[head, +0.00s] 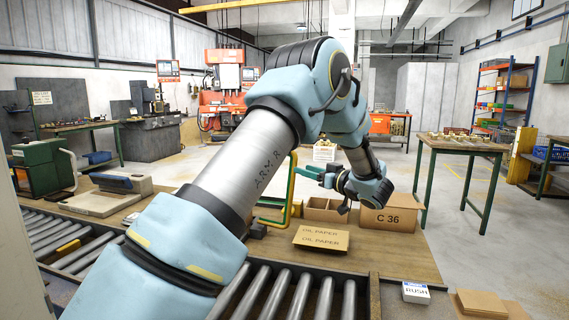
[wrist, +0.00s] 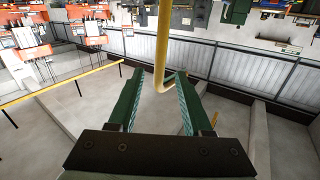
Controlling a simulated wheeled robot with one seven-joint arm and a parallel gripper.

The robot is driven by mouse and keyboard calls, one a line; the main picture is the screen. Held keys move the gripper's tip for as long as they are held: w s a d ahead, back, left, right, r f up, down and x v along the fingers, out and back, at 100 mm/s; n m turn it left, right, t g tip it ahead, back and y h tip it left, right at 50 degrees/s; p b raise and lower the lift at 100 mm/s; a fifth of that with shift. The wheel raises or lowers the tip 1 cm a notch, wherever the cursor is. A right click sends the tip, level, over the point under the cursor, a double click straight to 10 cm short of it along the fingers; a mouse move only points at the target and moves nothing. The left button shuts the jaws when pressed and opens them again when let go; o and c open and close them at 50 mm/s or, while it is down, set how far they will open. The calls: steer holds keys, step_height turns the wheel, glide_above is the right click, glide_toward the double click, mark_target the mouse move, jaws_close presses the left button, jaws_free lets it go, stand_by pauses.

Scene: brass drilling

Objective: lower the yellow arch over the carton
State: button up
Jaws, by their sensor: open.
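The yellow arch (head: 291,188) stands upright over the workbench in the head view, left of my gripper and partly hidden by my arm. In the wrist view a yellow bar (wrist: 161,48) with a bent lower end runs between my fingers. My gripper (wrist: 157,82) is open, its two green fingers on either side of the bar with visible gaps. In the head view my gripper (head: 310,172) points left at the arch's upper part. A brown carton marked C 36 (head: 390,219) sits right of the arch, below my wrist. An open divided box (head: 325,211) stands between them.
A brown oil paper packet (head: 321,239) lies in front of the boxes on the wooden bench (head: 395,262). A roller conveyor (head: 290,292) runs along the near side. A small white-and-blue box (head: 416,293) lies at the front right. The bench's right end is mostly clear.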

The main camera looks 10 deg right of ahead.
steer(key=p+x, duration=0.2)
steer(key=x, duration=0.7)
steer(key=shift+c, duration=0.2)
jaws_close()
steer(key=shift+r, duration=0.1)
stand_by(1.0)
